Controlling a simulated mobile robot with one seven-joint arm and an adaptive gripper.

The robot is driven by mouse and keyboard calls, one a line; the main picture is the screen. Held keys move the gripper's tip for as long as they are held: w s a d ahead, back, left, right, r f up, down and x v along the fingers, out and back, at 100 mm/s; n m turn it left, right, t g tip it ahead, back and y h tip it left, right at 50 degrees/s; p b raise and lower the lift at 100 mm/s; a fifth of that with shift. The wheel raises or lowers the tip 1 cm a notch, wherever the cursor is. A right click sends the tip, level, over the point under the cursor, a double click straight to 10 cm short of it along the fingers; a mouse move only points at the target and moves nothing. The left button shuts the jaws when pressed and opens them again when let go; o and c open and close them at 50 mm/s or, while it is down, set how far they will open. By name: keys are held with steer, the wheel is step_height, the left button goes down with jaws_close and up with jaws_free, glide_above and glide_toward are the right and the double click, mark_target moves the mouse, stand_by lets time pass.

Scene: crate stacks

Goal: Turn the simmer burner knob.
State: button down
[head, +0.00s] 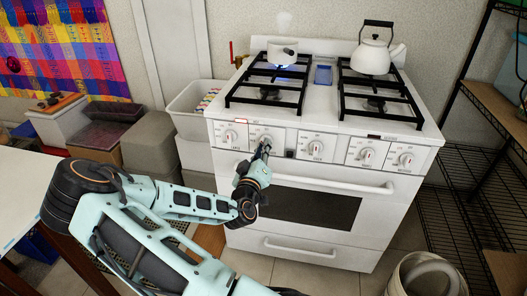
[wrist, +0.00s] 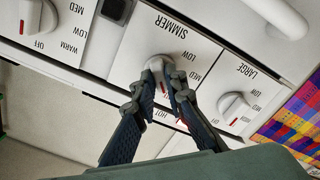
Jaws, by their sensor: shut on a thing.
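The simmer knob (wrist: 157,64) is a white round knob with a red mark, on a panel printed "SIMMER" that appears upside down in the wrist view. My gripper (wrist: 168,82) has its two dark fingers shut on this knob, one on each side of its raised grip. The fingertips hide part of the knob and the lettering around it. In the head view my gripper (head: 264,148) reaches the front panel of the white stove (head: 330,188) from below, at the second knob from the left, and covers most of it.
The "LARGE" knob (wrist: 235,106) sits close beside the simmer panel. The oven handle (head: 325,183) runs below the knobs. A white kettle (head: 372,55) and a small white pot (head: 283,52) stand on the stove top. A white bin (head: 428,276) stands on the floor at right.

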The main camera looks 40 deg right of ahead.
steer(key=shift+m+b, duration=2.8)
steer(key=shift+m, duration=1.3)
steer(key=c, duration=2)
jaws_free()
steer(key=shift+o, duration=0.2)
steer(key=v, duration=0.7)
steer(key=shift+s+a, duration=0.15)
steer(key=shift+s, duration=0.1)
